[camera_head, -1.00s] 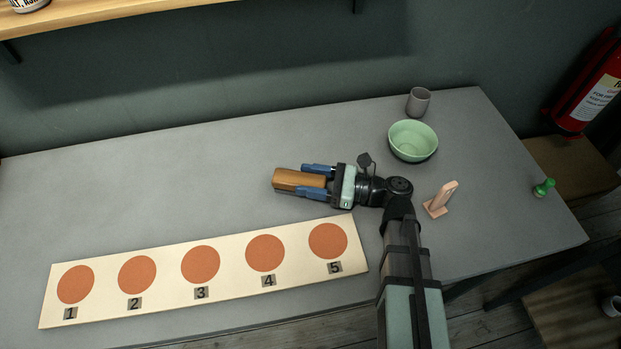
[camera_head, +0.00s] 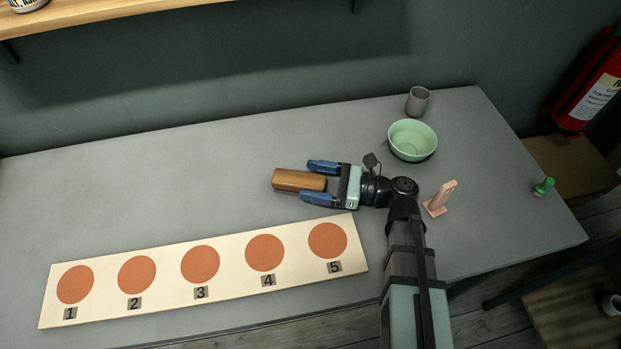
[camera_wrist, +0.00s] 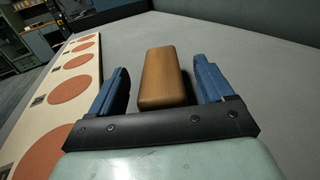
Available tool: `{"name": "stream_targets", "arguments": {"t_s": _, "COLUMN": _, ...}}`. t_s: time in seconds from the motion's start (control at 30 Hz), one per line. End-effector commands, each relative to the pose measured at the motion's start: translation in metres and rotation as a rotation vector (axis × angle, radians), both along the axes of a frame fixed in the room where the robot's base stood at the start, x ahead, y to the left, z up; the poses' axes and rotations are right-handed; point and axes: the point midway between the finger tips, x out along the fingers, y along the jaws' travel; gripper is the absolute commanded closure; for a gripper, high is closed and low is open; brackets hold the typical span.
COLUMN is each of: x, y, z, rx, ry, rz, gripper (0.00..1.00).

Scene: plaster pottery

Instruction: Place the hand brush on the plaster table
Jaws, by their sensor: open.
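The hand brush, a brown wooden block (camera_head: 296,180), lies on the grey plaster table (camera_head: 190,190) near its middle. No bristles show. My gripper (camera_head: 312,182) is open, its blue fingers on either side of the block's right end with a gap at each side. In the wrist view the block (camera_wrist: 165,78) lies between the open fingers (camera_wrist: 166,84), apart from both.
A cream board (camera_head: 110,257) with numbered orange discs lies along the front edge. A green bowl (camera_head: 412,140), a grey cup (camera_head: 417,100), a pink stand (camera_head: 440,198) and a green pawn-like piece (camera_head: 544,187) are at the right. The table's back left is clear.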

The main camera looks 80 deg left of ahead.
Motion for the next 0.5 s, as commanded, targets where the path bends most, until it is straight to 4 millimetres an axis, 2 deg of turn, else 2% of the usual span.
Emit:
{"name": "stream_targets", "arguments": {"t_s": 0.1, "x": 0.018, "y": -0.007, "z": 0.000, "rx": 0.000, "ry": -0.001, "rz": -0.003, "gripper": 0.20}}
{"name": "stream_targets", "arguments": {"t_s": 0.5, "x": 0.015, "y": -0.007, "z": 0.054, "rx": 0.003, "ry": -0.001, "rz": 0.000, "gripper": 0.20}}
